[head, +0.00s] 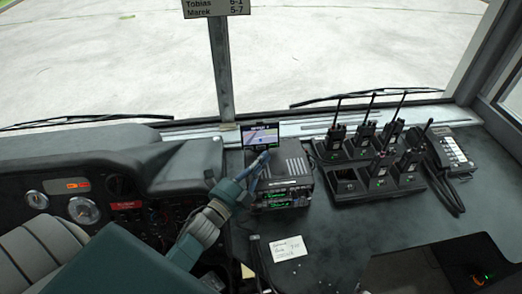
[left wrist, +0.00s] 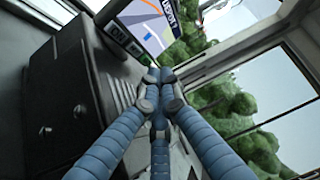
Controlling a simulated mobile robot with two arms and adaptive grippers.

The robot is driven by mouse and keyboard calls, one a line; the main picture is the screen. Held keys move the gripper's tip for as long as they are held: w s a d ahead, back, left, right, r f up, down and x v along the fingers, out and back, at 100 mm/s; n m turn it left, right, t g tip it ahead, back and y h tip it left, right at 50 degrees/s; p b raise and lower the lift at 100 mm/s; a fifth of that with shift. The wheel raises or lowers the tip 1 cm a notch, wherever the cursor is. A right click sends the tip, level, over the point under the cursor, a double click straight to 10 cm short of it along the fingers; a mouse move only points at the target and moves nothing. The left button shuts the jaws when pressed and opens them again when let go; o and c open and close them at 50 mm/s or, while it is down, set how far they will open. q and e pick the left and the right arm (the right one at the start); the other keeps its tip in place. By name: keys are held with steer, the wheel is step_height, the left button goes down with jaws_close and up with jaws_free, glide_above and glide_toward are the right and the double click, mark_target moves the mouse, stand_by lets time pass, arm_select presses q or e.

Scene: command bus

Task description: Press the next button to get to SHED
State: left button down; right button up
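A small screen with a map (head: 260,134) stands at the back of the dashboard, behind a dark radio box (head: 285,165). The screen also shows close up and tilted at the top of the left wrist view (left wrist: 150,22), with a dark label strip too slanted to read surely. My left gripper (head: 262,158) is just in front of the screen's lower edge. In the left wrist view its blue fingers (left wrist: 158,77) are drawn together at the tips with nothing between them. Touch with the screen or a button cannot be told. My right gripper is not in view.
Several handheld radios stand in black chargers (head: 375,180) right of the radio box, with a desk phone (head: 450,152) beyond. A white note (head: 288,248) lies in front.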

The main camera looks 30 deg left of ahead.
mark_target(270, 143)
arm_select(q)
steer(key=shift+w+a+f, duration=0.25)
steer(key=shift+w+a, duration=0.2)
steer(key=shift+w, duration=0.25)
steer(key=shift+w+a, duration=0.25)
steer(key=shift+a, duration=0.05)
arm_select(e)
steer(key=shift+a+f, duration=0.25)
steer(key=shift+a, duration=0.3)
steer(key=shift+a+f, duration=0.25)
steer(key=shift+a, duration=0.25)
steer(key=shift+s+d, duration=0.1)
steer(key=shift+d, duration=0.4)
arm_select(q)
steer(key=shift+w+b, duration=0.1)
steer(key=shift+b, duration=0.25)
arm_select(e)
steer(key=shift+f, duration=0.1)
arm_select(q)
steer(key=shift+w+a+f, duration=0.1)
steer(key=shift+w+a, duration=0.1)
steer(key=shift+w, duration=0.05)
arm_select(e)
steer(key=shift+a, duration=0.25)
